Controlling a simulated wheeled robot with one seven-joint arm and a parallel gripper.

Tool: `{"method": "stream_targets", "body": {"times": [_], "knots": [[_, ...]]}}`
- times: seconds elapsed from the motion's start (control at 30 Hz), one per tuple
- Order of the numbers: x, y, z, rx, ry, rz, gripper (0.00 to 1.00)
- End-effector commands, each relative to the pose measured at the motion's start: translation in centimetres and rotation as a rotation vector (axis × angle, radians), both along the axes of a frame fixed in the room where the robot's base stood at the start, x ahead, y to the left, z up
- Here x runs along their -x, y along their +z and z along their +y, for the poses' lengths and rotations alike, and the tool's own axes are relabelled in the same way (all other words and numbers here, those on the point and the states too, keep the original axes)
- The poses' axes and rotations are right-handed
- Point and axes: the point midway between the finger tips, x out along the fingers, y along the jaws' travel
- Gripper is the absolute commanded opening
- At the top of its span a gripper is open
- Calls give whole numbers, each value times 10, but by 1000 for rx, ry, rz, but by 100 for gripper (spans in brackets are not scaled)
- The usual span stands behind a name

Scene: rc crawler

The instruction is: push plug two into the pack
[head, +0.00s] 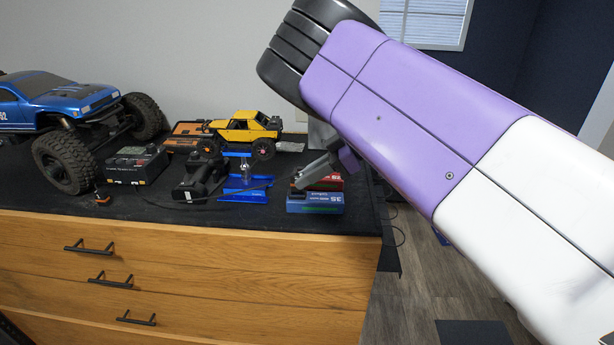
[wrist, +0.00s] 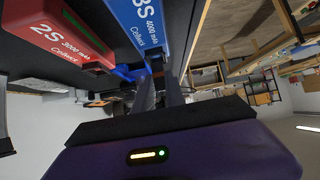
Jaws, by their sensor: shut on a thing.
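A blue battery pack marked 3S (head: 315,204) lies at the right front of the black-topped bench. It shows large at the top of the wrist view (wrist: 142,22). A red pack marked 2S (head: 328,183) lies behind it, and appears at the upper left of the wrist view (wrist: 55,42). My gripper (head: 298,182) is low at the left end of the packs. Its fingers (wrist: 158,78) are close together, shut on a small plug at their tips. The plug is mostly hidden by the fingers, and I cannot tell how far it sits in a pack.
A blue stand (head: 246,190) is just left of the packs. A black controller-like item (head: 200,180), a black charger box (head: 136,165), a yellow crawler (head: 243,130) and a blue truck (head: 62,100) crowd the bench. The bench's right edge is close to the packs.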

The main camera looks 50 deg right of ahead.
Motion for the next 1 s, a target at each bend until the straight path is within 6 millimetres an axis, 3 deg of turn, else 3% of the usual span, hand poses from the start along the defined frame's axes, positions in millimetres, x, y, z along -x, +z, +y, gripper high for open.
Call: {"method": "stream_targets", "body": {"times": [0.8,0.83,0.9,0.93,1.0], "knots": [[0,-19,0,0,0,0,0],[0,-18,0,-1,0,-1,21],[0,-18,0,0,0,0,35],[0,-18,0,0,0,0,41],[0,-18,0,0,0,0,41]]}}
